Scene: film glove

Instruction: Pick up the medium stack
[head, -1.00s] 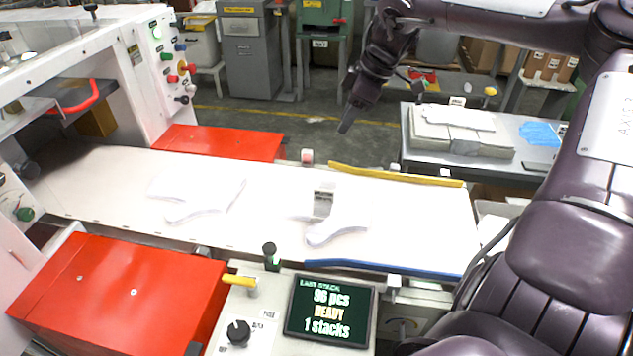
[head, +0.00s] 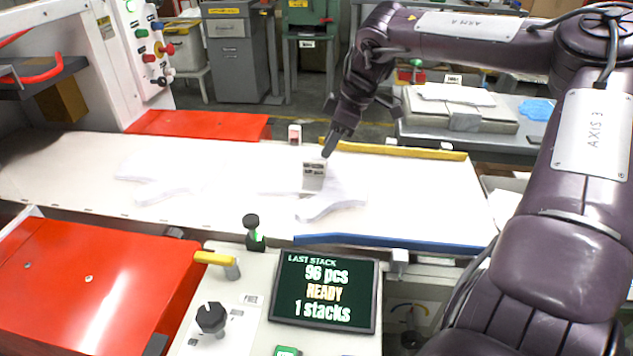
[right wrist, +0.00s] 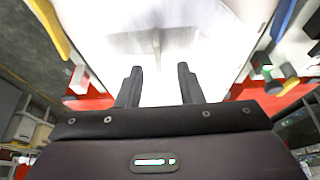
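A white glove-shaped stack (head: 335,202) lies on the white conveyor table (head: 430,205), with a small grey labelled block or band (head: 314,178) at its middle. A second white glove-shaped stack (head: 160,183) lies further left. I cannot tell their sizes apart by any label. My right gripper (head: 331,146) points down just behind and above the grey-labelled stack, apart from it. In the right wrist view its two fingers (right wrist: 159,85) are spread and empty, with pale stack edges ahead, washed out by glare. My left gripper is out of view.
A yellow rail (head: 400,151) runs along the far table edge and a blue rail (head: 390,242) along the near edge. A control panel screen (head: 325,292) reads 96 pcs, READY, 1 stacks. A grey side table (head: 425,133) with piled sheets stands behind right.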

